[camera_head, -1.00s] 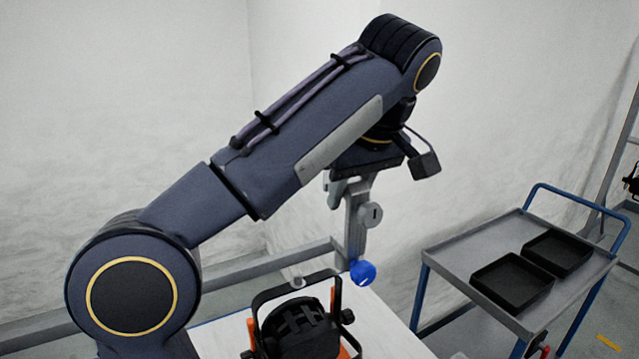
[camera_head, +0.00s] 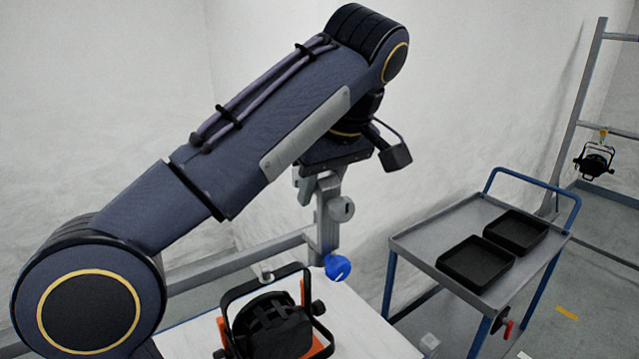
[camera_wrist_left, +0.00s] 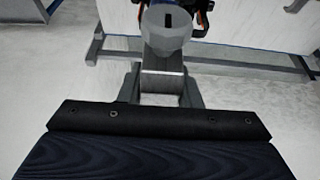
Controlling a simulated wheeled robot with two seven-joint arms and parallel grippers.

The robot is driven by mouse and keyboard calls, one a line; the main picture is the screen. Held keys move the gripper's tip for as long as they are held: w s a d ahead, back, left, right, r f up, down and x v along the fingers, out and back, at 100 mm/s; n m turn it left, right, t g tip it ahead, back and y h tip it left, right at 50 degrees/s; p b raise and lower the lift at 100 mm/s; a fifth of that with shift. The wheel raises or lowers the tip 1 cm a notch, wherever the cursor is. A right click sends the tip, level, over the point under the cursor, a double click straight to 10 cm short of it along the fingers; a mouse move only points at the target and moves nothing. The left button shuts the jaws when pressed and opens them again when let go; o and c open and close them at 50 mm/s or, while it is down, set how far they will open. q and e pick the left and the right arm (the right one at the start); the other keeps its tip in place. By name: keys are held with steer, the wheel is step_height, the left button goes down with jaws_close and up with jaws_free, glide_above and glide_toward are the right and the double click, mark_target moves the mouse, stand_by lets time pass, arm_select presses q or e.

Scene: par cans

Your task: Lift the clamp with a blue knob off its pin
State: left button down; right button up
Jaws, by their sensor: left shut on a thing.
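The clamp (camera_head: 327,222) is a grey metal piece with a round grey disc on its side and a blue knob (camera_head: 337,267) at its lower end. My left gripper (camera_head: 318,188) comes down from above and is shut on the clamp's upper part. In the left wrist view the clamp (camera_wrist_left: 166,28) stands between the grey fingers of my left gripper (camera_wrist_left: 161,88). The blue knob is above and beside a black par can on the table. I cannot make out the pin. My right gripper is not in view.
The black par can (camera_head: 272,325) with bracket and orange parts is on a white table (camera_head: 375,325). A blue-framed trolley (camera_head: 425,242) with two black trays (camera_head: 477,263) (camera_head: 516,231) stands to the right. Another lamp (camera_head: 594,160) hangs on a grey frame at far right.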

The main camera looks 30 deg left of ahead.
mark_target(320, 231)
arm_select(q)
steer(key=shift+f+b, duration=3.15)
steer(key=shift+f, duration=0.8)
